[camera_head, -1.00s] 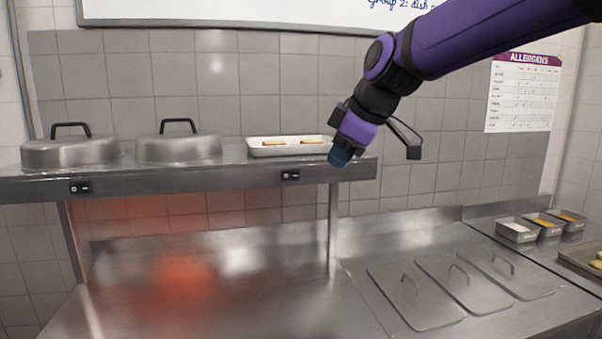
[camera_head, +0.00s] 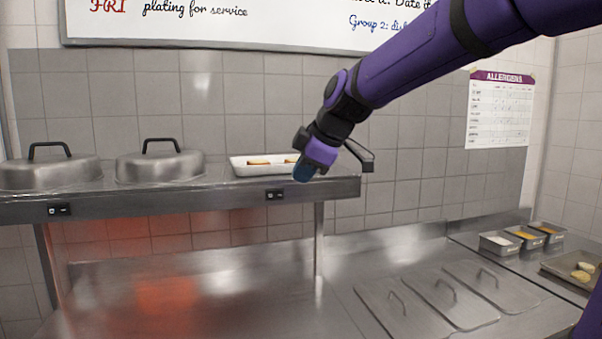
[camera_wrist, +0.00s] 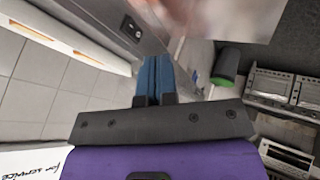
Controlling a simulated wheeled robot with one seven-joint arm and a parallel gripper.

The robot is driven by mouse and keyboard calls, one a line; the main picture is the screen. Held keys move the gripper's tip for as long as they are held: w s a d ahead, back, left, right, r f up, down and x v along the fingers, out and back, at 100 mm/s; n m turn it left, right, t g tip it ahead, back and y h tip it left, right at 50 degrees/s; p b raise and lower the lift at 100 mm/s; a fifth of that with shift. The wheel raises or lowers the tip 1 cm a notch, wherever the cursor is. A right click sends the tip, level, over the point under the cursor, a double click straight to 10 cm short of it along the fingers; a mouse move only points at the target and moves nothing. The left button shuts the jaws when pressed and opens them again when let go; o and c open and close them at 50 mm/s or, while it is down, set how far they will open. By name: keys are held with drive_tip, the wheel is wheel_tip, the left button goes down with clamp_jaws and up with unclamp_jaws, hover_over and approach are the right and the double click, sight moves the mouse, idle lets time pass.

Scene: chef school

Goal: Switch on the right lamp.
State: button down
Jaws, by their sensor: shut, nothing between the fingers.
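The right switch (camera_head: 275,195) is a small black rocker on the front edge of the steel shelf (camera_head: 225,200). It also shows in the wrist view (camera_wrist: 131,29), just ahead of my fingertips and to their left. My gripper (camera_head: 303,175) is shut and empty, its blue fingers pressed together, above and to the right of the switch in the head view. In the wrist view the fingers (camera_wrist: 154,75) look apart from it. The lamps themselves are hidden under the shelf. A red glow (camera_head: 165,290) lies on the counter under the left part; none shows under the right part.
The left switch (camera_head: 59,209) is on the same edge. Two domed covers (camera_head: 160,167) and a white tray (camera_head: 250,170) with food stand on the shelf. A post (camera_head: 318,240) holds up its right end. Lidded wells (camera_head: 440,295) are on the counter to the right.

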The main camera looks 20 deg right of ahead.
sight(283, 195)
drive_tip(key=x, duration=0.3)
drive_tip(key=w+x, duration=0.1)
drive_tip(key=x, duration=0.2)
drive_tip(key=d+r+x, duration=0.1)
drive_tip(key=x, duration=0.2)
drive_tip(key=shift+w, duration=0.35)
drive_tip(key=shift+w+d, duration=0.15)
drive_tip(key=shift+w, duration=0.55)
drive_tip(key=shift+w+d, duration=0.1)
drive_tip(key=shift+w, duration=0.1)
drive_tip(key=shift+w+d+r, duration=0.15)
drive_tip(key=shift+w+d, duration=0.15)
drive_tip(key=shift+d, duration=0.05)
